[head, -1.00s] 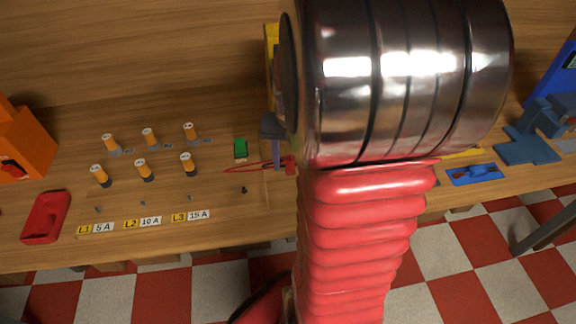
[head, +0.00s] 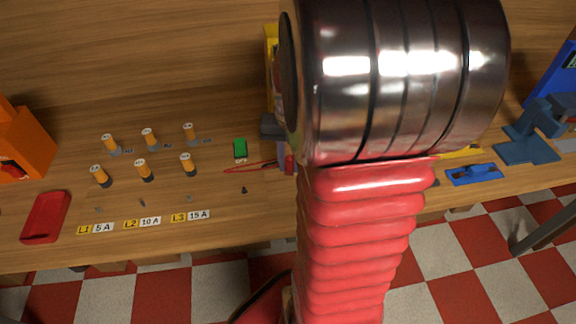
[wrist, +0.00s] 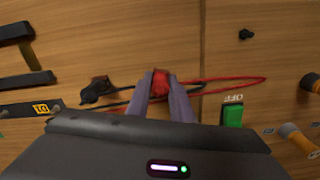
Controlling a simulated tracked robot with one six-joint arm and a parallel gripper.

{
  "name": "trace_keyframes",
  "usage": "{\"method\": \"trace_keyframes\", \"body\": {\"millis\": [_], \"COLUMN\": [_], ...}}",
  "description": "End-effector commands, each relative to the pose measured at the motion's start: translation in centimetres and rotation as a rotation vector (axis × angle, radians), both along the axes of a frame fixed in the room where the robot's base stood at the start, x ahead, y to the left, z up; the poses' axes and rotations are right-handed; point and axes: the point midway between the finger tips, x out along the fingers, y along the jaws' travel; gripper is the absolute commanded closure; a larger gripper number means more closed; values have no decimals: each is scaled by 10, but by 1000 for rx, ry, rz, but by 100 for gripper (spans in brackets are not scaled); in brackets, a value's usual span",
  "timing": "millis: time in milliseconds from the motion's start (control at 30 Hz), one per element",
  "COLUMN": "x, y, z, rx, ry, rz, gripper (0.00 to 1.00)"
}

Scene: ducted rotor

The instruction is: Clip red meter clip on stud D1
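The red meter clip (wrist: 160,85) sits between the fingertips of my gripper (wrist: 161,82) in the wrist view, and the fingers appear closed on it. My arm hides this area in the head view.
A black clip (wrist: 96,91) with a black lead lies left of my gripper. A green OFF switch (wrist: 233,115) is to its right. Several orange-topped posts (head: 144,170), a red tray (head: 46,217) and an orange box (head: 24,140) stand left in the head view.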

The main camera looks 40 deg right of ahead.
Motion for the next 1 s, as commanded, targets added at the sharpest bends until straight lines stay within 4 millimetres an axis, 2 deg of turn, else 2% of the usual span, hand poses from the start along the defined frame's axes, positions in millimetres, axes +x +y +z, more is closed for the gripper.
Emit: {"method": "trace_keyframes", "body": {"millis": [200, 567, 767, 1000], "x": [0, 0, 1, 1], "y": [0, 0, 0, 0], "z": [0, 5, 28, 71], "rx": [0, -2, -3, -2], "ry": [0, -1, -4, -3], "rz": [0, 1, 1, 1], "gripper": [100, 100, 100, 100]}}
